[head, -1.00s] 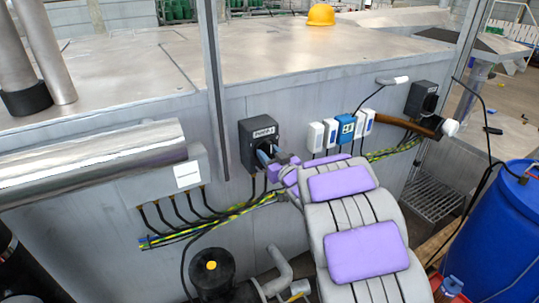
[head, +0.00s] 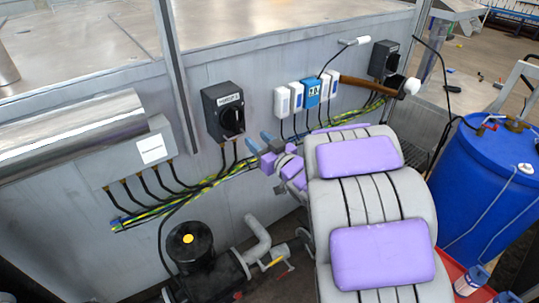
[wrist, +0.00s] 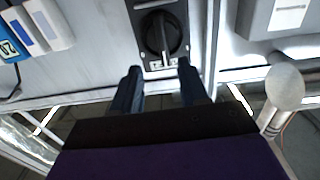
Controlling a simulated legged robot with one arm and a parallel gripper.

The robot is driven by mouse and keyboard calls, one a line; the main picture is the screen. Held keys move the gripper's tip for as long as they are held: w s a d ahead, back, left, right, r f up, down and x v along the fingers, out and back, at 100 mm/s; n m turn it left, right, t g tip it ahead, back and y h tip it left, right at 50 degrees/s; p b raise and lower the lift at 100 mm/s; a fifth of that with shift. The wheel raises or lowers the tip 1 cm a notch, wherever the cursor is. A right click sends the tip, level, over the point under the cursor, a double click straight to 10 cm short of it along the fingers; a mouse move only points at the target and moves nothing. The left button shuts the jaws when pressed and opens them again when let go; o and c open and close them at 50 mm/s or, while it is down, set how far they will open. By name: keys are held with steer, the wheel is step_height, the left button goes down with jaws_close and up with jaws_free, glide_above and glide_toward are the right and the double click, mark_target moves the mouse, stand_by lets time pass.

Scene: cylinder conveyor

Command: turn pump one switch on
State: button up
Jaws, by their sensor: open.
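The dark pump switch box (head: 224,108) is mounted on the grey metal wall, with a small label at its top that is hard to read now. Its black rotary knob (head: 232,121) stands roughly upright in the head view. The knob also shows in the wrist view (wrist: 161,36), with its grip bar roughly vertical. My gripper (head: 262,142) is open and empty, right of and slightly below the box, apart from the knob. In the wrist view its two dark fingers (wrist: 158,82) are spread just below the box, in line with the knob.
White and blue wall boxes (head: 309,93) and another dark switch box (head: 383,60) sit to the right. Cables (head: 180,198) run below the box. A metal pipe (head: 75,135) is at left, a black pump (head: 190,248) below, a blue barrel (head: 490,190) at right.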

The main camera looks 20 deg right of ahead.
steer(key=shift+b+v, duration=2.4)
steer(key=shift+b, duration=1.3)
